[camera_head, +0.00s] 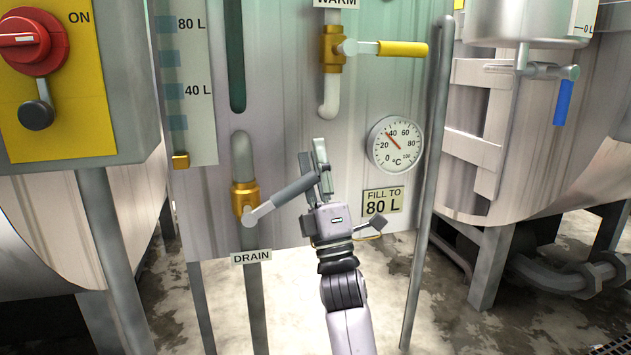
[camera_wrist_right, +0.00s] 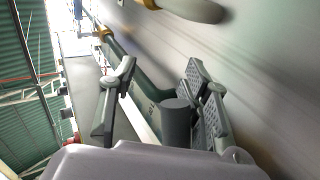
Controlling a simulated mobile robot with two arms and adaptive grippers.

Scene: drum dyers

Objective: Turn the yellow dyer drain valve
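The drain valve (camera_head: 244,199) is a brass body on a pipe above the DRAIN label (camera_head: 251,257). Its lever ends in a grey grip (camera_head: 293,190) and slants up to the right. My right gripper (camera_head: 312,158) is at the free end of this grip, fingers pointing up. In the right wrist view, the grip's dark round end (camera_wrist_right: 176,122) lies between the fingers (camera_wrist_right: 160,70), close to the right finger, with a gap to the left one. The gripper looks open around it; whether the right finger touches it I cannot tell. My left gripper is not in view.
Above is a brass WARM valve (camera_head: 332,48) with a yellow handle (camera_head: 402,48). A dial thermometer (camera_head: 395,144) and a FILL TO 80 L sign (camera_head: 383,200) are right of my gripper. A yellow switch panel (camera_head: 58,90) stands left. A vertical post (camera_head: 428,170) stands right.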

